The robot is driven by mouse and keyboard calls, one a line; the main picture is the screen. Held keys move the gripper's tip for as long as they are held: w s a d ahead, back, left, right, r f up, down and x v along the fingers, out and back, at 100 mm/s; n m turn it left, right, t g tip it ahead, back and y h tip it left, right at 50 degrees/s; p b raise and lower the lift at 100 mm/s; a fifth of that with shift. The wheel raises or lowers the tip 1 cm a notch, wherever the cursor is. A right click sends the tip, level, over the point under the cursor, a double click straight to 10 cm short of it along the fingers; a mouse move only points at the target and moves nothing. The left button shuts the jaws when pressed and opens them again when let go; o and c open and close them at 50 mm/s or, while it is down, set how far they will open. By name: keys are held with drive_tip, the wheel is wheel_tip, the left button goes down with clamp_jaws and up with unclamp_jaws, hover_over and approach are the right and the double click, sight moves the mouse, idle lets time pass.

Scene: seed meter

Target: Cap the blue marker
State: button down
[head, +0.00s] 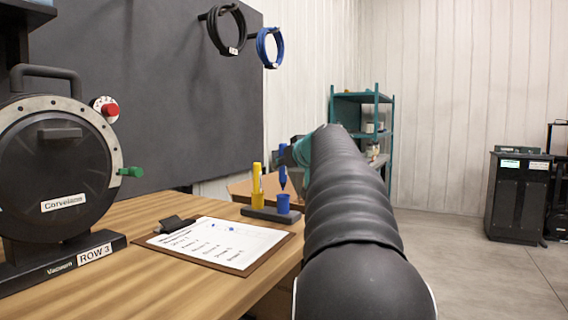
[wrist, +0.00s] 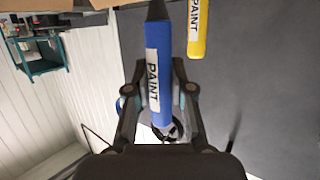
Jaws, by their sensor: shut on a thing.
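The blue marker (head: 282,175) is upright with its tip pointing down, just above the blue cap (head: 283,204) in the dark holder (head: 262,214). A small gap seems to show between tip and cap. In the wrist view the blue marker (wrist: 158,75), labelled PAINT, lies between the fingers of my gripper (wrist: 153,85), with its dark tip at the top of the picture. My gripper is shut on it. In the head view my arm hides most of the gripper. The blue cap is not clear in the wrist view.
A yellow marker (head: 257,179) stands in the holder left of the blue cap; it also shows in the wrist view (wrist: 191,25). A clipboard (head: 215,245) lies on the wooden bench (head: 150,285). A round black machine (head: 55,165) stands at left.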

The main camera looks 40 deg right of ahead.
sight(284, 184)
drive_tip(key=shift+s+f+b, duration=0.1)
drive_tip(key=shift+f+b, duration=0.45)
drive_tip(key=shift+b, duration=0.15)
idle(0.6)
drive_tip(key=shift+f+b, duration=2.45)
drive_tip(key=shift+b, duration=0.5)
idle(2.1)
drive_tip(key=c, duration=0.9)
unclamp_jaws()
drive_tip(key=shift+c, duration=0.2)
drive_tip(key=shift+s+r, duration=0.1)
drive_tip(key=v, duration=1.1)
drive_tip(key=shift+s, duration=0.4)
